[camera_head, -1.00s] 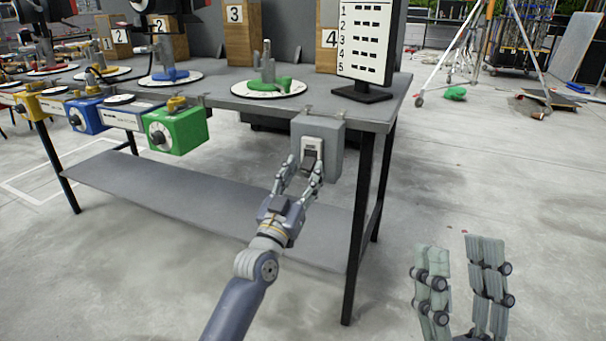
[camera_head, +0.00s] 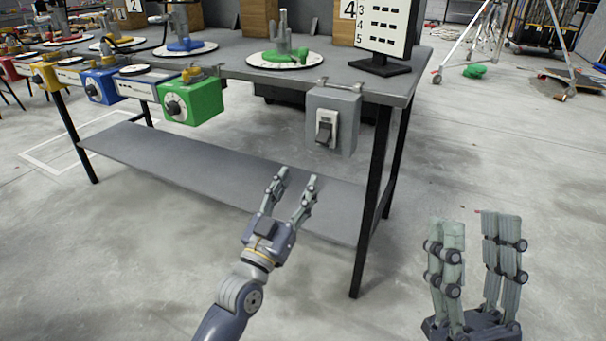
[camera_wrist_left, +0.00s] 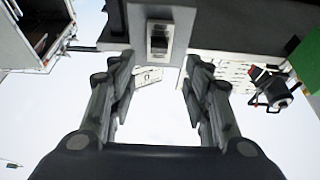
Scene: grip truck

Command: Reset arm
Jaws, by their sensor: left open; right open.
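My left gripper (camera_head: 291,190) is open and empty. In the head view it is below and left of the grey switch box (camera_head: 347,124) on the table's front edge, apart from it. The box's switch (camera_head: 325,132) is in plain view; in the left wrist view the switch (camera_wrist_left: 159,38) shows ahead, between and beyond the open fingers (camera_wrist_left: 158,95). My right gripper (camera_head: 481,255) is open and empty at the lower right, over the floor.
The grey table (camera_head: 370,78) has a lower shelf (camera_head: 200,165) and black legs. Green (camera_head: 192,102), blue (camera_head: 101,87) and yellow (camera_head: 47,76) dial boxes hang on its front edge. A numbered screen (camera_head: 384,27) stands on top.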

